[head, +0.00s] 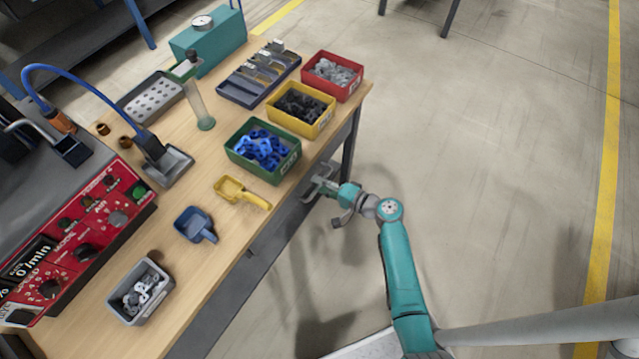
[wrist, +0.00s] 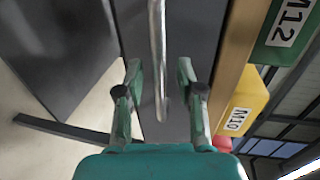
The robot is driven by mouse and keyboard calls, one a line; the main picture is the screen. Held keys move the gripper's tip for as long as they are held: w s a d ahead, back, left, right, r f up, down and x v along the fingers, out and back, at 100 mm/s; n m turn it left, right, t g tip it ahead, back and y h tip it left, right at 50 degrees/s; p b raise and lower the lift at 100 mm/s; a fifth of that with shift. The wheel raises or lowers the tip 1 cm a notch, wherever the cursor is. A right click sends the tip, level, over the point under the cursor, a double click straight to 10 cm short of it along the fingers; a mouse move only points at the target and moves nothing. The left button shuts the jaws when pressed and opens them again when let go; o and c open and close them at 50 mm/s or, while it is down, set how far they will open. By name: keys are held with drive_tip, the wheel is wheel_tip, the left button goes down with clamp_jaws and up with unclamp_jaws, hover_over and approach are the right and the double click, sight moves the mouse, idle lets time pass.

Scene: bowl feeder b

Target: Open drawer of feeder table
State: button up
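The feeder table (head: 190,288) has a wooden top and runs along the left of the head view. Its drawer has a dark grey front (wrist: 188,28), seen close up in the wrist view. A shiny metal bar handle (wrist: 157,45) runs down the middle of that view. My gripper (wrist: 158,72) is open, with one finger on each side of the handle and a visible gap on both sides. In the head view my gripper (head: 335,191) is at the table's right side, below the top. I cannot tell whether the drawer stands slightly out.
Green (head: 262,150), yellow (head: 301,109) and red (head: 332,76) parts bins stand near the table edge above my gripper. A yellow scoop (head: 241,192) and a blue scoop (head: 195,225) lie nearby. The floor (head: 480,150) right of the table is clear.

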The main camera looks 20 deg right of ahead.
drive_tip(key=shift+w+a+f, duration=0.1)
drive_tip(key=shift+w+a, duration=0.1)
drive_tip(key=shift+w, duration=0.05)
clamp_jaws()
